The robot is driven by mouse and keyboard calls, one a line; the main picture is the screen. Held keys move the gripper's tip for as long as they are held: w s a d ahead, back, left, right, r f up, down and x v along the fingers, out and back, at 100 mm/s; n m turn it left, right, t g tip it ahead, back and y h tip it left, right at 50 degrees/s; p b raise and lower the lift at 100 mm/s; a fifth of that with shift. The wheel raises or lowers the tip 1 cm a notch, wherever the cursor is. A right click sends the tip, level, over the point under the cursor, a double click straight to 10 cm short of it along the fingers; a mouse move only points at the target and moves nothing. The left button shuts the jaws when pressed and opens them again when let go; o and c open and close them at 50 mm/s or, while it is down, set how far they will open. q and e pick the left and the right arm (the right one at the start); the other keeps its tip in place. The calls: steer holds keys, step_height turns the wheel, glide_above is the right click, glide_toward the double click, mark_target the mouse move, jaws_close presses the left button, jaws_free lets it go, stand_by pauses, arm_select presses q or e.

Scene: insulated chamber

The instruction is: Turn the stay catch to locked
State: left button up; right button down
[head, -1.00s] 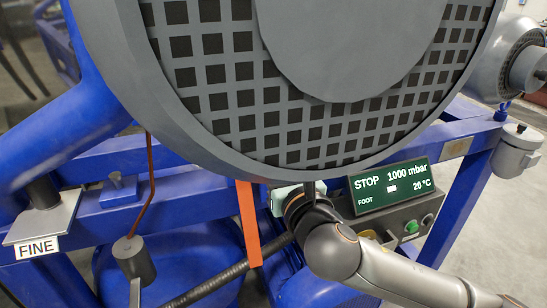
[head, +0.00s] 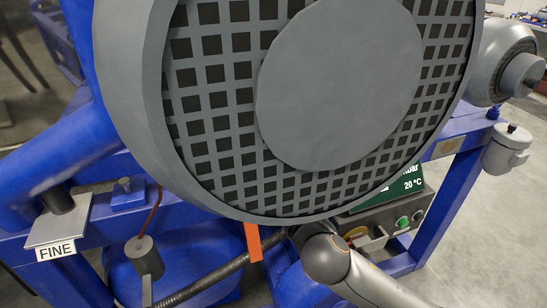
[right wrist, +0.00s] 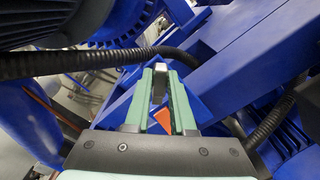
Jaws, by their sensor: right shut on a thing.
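My right gripper (right wrist: 160,88) shows in the right wrist view, its two green fingers shut on a small grey upright piece (right wrist: 159,80), which may be the stay catch. I cannot read whether it stands at locked. In the head view my right arm (head: 330,258) reaches under the large round grey lid (head: 180,150), and the lid hides the gripper and the piece. An orange strip (head: 253,243) hangs below the lid's rim, and an orange piece (right wrist: 163,118) shows behind the fingers in the right wrist view. My left gripper is not in view.
A display box (head: 405,185) stands behind the lid, partly covered. Blue frame beams (head: 455,190) and a black ribbed hose (head: 205,285) surround the arm; a ribbed hose (right wrist: 60,64) also crosses the wrist view. A plate marked FINE (head: 58,228) is at left.

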arm_select(q)
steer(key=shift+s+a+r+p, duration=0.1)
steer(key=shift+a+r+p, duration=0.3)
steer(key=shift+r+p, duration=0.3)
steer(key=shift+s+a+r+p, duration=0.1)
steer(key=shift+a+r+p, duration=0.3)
steer(key=shift+p, duration=0.5)
arm_select(e)
steer(key=shift+f+m, duration=0.2)
steer(key=shift+m, duration=4)
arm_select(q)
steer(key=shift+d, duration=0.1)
arm_select(e)
steer(key=c, duration=0.8)
jaws_free()
steer(key=shift+o, duration=0.2)
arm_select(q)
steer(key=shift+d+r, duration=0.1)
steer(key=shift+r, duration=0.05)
